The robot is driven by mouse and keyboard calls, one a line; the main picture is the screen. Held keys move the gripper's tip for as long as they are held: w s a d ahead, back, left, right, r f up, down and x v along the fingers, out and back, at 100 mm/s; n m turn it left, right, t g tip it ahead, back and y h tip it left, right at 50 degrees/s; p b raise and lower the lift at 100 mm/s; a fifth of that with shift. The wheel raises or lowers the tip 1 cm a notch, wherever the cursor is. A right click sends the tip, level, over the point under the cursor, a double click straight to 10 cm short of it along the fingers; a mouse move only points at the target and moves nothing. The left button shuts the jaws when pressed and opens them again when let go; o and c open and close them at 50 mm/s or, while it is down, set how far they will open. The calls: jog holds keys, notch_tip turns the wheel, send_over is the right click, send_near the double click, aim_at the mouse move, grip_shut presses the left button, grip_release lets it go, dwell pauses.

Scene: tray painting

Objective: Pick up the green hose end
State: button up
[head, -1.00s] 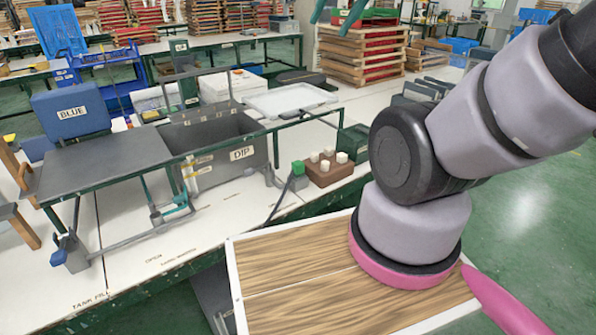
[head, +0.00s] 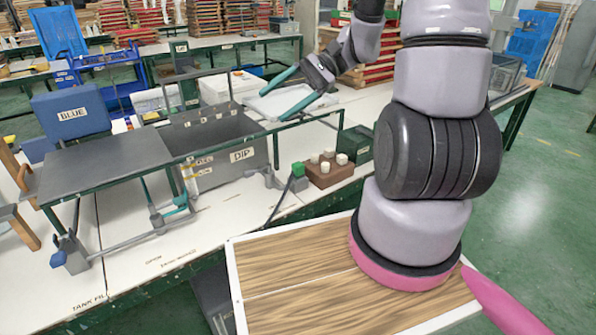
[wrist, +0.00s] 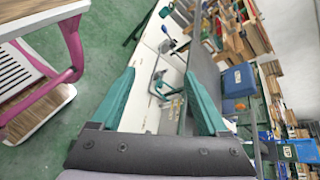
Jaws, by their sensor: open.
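The green hose end (head: 298,168) is a small green block on the end of a dark hose. It stands upright at the left side of a brown block (head: 330,174) with several white knobs, on the white bench. The dark hose curves down from it to the bench's front edge. My gripper (head: 273,107) has teal fingers, spread apart and empty. It is in the air above the dip tank and the white tray, up and slightly left of the hose end in the picture. In the wrist view the open fingers (wrist: 160,74) show nothing between them; I cannot make out the hose end there.
The grey DIP tank (head: 228,170) stands left of the hose end, with a green rail along its front. A white tray (head: 268,104) lies behind. A dark green box (head: 356,147) stands right of the brown block. A blue BLUE container (head: 70,112) is farther left.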

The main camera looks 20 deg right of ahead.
jog(key=w+d+f+m+t+y, duration=0.1)
jog(key=w+f+m+t+y, duration=0.4)
jog(key=w+f+m, duration=0.1)
jog(key=m+t+h, duration=1.2)
jog(key=m+t, duration=0.2)
jog(key=m, duration=0.4)
send_near(299, 169)
jog(key=x, duration=0.4)
jog(key=shift+r, duration=0.1)
jog(key=shift+w, duration=0.3)
jog(key=x, duration=0.4)
jog(key=shift+d+x, duration=0.15)
jog(key=shift+x, duration=1.4)
jog(key=shift+d+x, duration=0.15)
jog(key=shift+x, duration=1.4)
jog(key=shift+w, duration=0.1)
jog(key=shift+c, duration=0.3)
